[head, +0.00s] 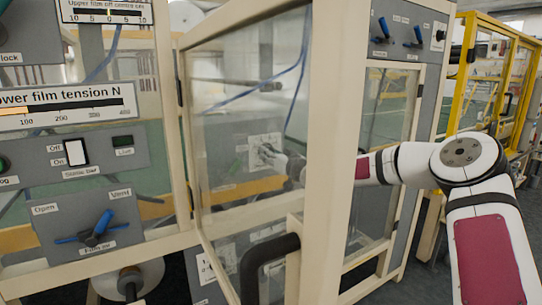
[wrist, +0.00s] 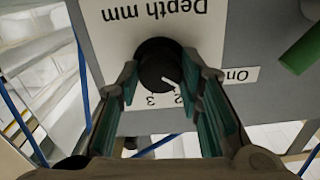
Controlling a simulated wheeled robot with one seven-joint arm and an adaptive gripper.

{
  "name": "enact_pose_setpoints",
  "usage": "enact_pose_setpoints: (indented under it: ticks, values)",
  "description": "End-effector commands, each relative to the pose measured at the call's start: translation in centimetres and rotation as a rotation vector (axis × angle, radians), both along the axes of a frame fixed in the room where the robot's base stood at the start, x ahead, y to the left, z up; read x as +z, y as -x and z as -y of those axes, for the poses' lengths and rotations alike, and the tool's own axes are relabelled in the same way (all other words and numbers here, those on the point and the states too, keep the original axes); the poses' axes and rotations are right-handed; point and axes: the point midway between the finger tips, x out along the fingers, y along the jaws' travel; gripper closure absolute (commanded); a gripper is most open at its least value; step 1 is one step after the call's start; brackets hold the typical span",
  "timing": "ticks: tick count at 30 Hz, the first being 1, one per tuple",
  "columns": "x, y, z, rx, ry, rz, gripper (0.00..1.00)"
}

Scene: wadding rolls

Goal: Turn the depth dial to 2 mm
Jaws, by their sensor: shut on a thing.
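The black depth dial (wrist: 155,60) sits on a white plate (wrist: 112,20) marked "Depth mm", which appears upside down in the wrist view. My gripper (wrist: 169,78) has its two fingers on either side of the dial and is shut on it. The dial's white pointer mark points down and right, towards the "2" at the plate's edge; exact alignment is hard to tell. A "3" shows to the left of the 2. In the head view, my gripper (head: 276,157) is at the plate (head: 264,142), seen through a clear panel; the dial is mostly hidden there.
A cream-framed clear door (head: 332,130) stands between the head camera and the dial. A green handle (wrist: 302,50) and an "On" label (wrist: 240,75) are beside the dial. A blue-handled valve (head: 93,232) and a black door handle (head: 265,262) are nearer.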

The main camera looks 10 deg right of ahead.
Motion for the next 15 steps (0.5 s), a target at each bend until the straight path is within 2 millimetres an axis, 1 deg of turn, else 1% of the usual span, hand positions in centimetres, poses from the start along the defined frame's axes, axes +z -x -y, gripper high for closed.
enact_pose_setpoints:
  ticks: [15]
  values:
    - [-0.09,-0.01,0.03,0.000,-0.378,-0.123,0.95]
